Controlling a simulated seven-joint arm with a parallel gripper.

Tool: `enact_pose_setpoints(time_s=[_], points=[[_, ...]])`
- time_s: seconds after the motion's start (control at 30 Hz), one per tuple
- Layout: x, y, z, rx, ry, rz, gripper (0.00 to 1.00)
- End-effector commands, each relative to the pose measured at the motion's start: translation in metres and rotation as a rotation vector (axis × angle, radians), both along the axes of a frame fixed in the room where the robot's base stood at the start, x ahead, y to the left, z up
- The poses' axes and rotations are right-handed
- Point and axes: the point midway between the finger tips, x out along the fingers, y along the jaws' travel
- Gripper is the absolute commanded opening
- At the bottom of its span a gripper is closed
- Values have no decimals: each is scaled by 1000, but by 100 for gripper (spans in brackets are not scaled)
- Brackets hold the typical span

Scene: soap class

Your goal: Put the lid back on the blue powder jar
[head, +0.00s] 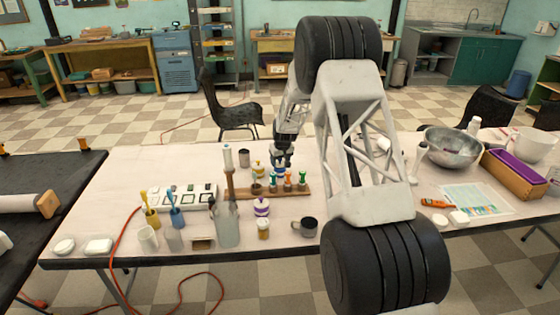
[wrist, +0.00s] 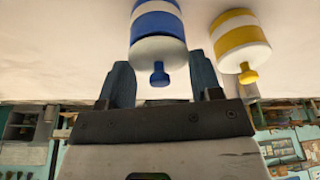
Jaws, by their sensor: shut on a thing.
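The blue powder jar (wrist: 156,22), white with blue bands, stands between and beyond my fingers in the wrist view, where the picture appears upside down. Its white lid with a blue knob (wrist: 158,78) is at the jar's mouth, between the fingertips. My gripper (wrist: 163,82) is shut on the lid. I cannot tell whether the lid is fully seated or slightly above the rim. In the head view my gripper (head: 283,158) is over the table behind the stamp rack, and it partly hides the blue jar.
A similar yellow-banded jar (wrist: 240,38) with a yellow-knobbed lid stands close beside it. A wooden rack (head: 294,192) with coloured-handled tools is in front. A purple-banded jar (head: 262,207), a clear bottle (head: 228,228) and a dark mug (head: 307,226) stand nearer the front edge.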

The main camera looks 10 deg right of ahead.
Motion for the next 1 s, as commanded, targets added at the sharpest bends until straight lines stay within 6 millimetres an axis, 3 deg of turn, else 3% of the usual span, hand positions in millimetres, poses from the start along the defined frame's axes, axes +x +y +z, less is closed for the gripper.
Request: enact_pose_setpoints(time_s=[0.7,0.73,0.9,1.0], points=[[0,0,-1,0,0,0,37],[0,0,-1,0,0,0,63],[0,0,-1,0,0,0,88],[0,0,-1,0,0,0,88]])
